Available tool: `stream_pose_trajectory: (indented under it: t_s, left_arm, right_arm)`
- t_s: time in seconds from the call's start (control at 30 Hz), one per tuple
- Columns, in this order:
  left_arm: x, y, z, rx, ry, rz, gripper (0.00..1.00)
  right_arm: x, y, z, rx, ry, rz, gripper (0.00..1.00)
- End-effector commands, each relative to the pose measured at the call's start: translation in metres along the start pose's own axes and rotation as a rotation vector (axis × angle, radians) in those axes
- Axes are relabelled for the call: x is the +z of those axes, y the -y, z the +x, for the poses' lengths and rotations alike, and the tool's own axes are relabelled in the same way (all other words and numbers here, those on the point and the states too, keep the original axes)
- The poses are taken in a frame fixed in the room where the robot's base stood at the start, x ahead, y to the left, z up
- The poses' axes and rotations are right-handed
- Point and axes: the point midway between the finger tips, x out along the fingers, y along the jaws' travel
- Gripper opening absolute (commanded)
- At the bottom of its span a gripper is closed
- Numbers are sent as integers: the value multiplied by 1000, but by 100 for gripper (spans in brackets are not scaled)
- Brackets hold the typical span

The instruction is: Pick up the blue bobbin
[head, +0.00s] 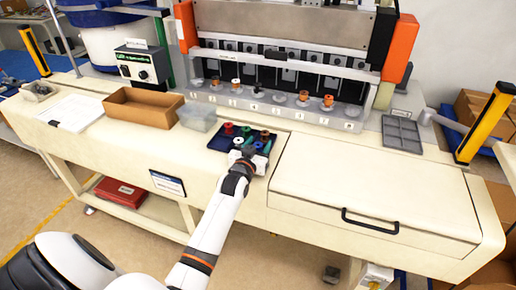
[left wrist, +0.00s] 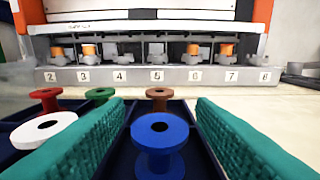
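The blue bobbin (left wrist: 160,140) stands upright in a compartment of the dark blue tray (head: 217,142), close to the camera in the left wrist view. My left gripper (left wrist: 160,108) is open, with one green ribbed finger on each side of the bobbin. Gaps show between the bobbin and both fingers. In the head view my left gripper (head: 251,150) is low over the tray and covers part of it. I cannot make out the blue bobbin clearly there. My right gripper is not in view.
White (left wrist: 45,130), red (left wrist: 46,98), green (left wrist: 99,95) and brown (left wrist: 158,97) bobbins stand nearby in the tray. Behind is the machine with numbered positions (head: 255,107). A brown box (head: 140,108) and a clear bin (head: 198,118) are left, a grey divided tray (head: 402,133) right.

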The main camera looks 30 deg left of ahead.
Motion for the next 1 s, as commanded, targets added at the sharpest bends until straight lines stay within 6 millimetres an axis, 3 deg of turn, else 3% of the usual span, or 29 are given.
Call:
stream_pose_trajectory:
  t_s: [0.03,0.27,0.67,1.0]
  left_arm:
    - [0,0,0,0,0,0,42]
    - [0,0,0,0,0,0,6]
    - [8,0,0,0,4,0,6]
    - [72,0,-4,1,7,0,6]
  right_arm:
    - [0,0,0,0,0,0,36]
    - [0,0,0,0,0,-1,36]
    - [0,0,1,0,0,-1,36]
    - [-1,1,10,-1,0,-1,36]
